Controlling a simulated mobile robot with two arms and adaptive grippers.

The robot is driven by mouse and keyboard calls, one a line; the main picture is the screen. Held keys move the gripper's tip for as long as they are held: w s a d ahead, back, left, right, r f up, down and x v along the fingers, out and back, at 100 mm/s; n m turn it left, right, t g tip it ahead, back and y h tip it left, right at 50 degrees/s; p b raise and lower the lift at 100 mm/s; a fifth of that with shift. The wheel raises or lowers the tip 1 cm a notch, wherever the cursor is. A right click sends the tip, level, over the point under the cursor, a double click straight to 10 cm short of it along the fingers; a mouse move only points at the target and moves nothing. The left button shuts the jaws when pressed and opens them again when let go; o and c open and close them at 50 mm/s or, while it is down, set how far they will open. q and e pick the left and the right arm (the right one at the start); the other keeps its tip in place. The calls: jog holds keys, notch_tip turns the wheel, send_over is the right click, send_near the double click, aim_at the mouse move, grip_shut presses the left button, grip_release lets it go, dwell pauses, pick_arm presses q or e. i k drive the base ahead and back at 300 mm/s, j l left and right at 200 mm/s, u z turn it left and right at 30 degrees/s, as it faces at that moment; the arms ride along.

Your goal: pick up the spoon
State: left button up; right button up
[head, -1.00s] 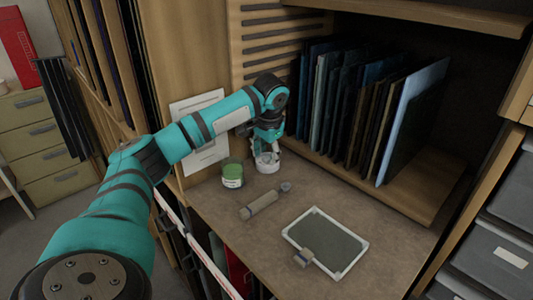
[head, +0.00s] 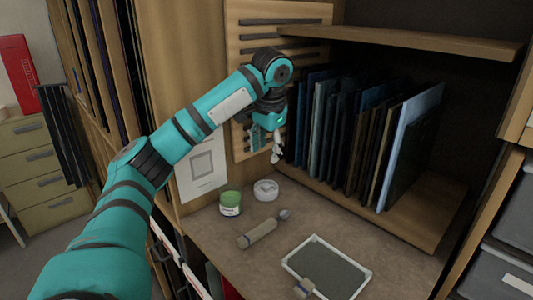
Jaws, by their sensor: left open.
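A short tool with a thick tan handle and a small grey rounded head (head: 258,234) lies on the worktop; it may be the spoon, but I cannot tell for certain. Its head points to the back right. A small round white dish (head: 265,195) stands behind it, with something greyish inside that is too small to make out. My left gripper (head: 276,158) is open, with its fingers pointing down. It is raised above and behind the dish, apart from the dish and the tool. My right gripper is not in view.
A green-lidded jar (head: 230,209) stands left of the dish. A framed dark panel (head: 328,268) lies at the front right, with a small block-like item (head: 304,288) at its edge. Upright glass sheets (head: 360,130) fill the rack to the right of my gripper. A shelf board overhangs them.

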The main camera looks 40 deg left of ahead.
aim_at(245, 241)
jog(key=k, duration=1.5)
